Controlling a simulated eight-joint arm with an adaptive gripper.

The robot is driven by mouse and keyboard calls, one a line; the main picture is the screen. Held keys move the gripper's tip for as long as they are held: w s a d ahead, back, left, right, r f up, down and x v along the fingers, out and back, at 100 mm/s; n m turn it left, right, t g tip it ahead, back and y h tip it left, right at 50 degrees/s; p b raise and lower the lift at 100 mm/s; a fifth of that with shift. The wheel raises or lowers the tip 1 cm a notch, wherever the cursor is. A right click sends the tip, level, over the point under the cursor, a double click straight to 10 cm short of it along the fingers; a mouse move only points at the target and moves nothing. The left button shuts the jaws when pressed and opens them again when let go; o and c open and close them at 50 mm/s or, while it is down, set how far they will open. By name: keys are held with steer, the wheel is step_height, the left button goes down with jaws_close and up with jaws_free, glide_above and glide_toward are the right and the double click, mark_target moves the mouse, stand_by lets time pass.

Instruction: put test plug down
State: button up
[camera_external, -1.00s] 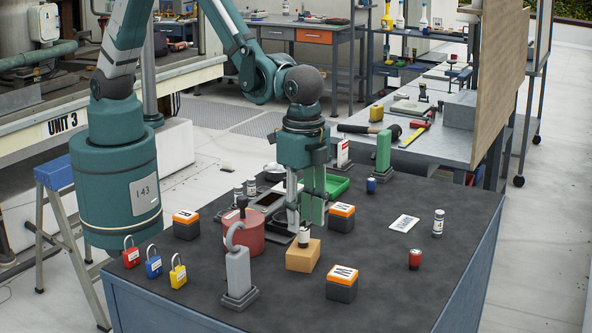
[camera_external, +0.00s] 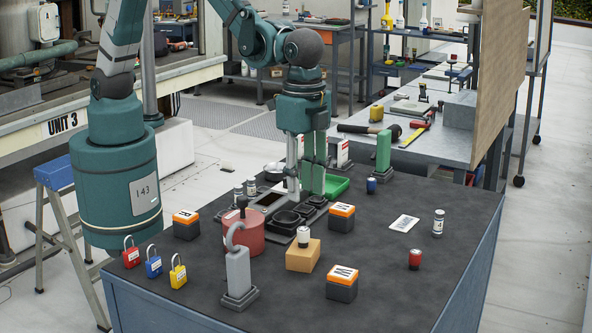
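A small white cylinder with a dark band, which I take to be the test plug (camera_external: 304,236), stands upright on the tan block (camera_external: 302,256) near the middle of the dark table. My gripper (camera_external: 303,192) is above and behind it, pointing down over the black tray with round recesses (camera_external: 287,217). Its two fingers are apart, with nothing visible between them. The gripper is clear of the white cylinder. The fingers hide part of the tray and of what lies behind.
A red pot (camera_external: 250,238) and a grey hooked stand (camera_external: 238,272) are left of the tan block. Orange-topped boxes (camera_external: 342,284) stand around it. A green post (camera_external: 383,152) stands at the back. The right side has a red can (camera_external: 415,259), a white card (camera_external: 404,223) and free room.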

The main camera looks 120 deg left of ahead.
stand_by(0.4)
steer(key=s+a+r+n+t, duration=0.1)
steer(key=s+a+r+t, duration=0.1)
steer(key=s+a+r, duration=0.4)
steer(key=s+a+r+t, duration=0.1)
steer(key=s+r, duration=0.7)
steer(key=r, duration=0.1)
steer(key=s+a+r+t, duration=0.1)
steer(key=s+a+t, duration=0.1)
steer(key=s, duration=0.8)
steer(key=s+a+r+n+t, duration=0.1)
steer(key=s+a, duration=0.3)
steer(key=s, duration=0.6)
steer(key=shift+r+t, duration=0.3)
steer(key=shift+t, duration=0.3)
steer(key=shift+s, duration=0.1)
stand_by(3.4)
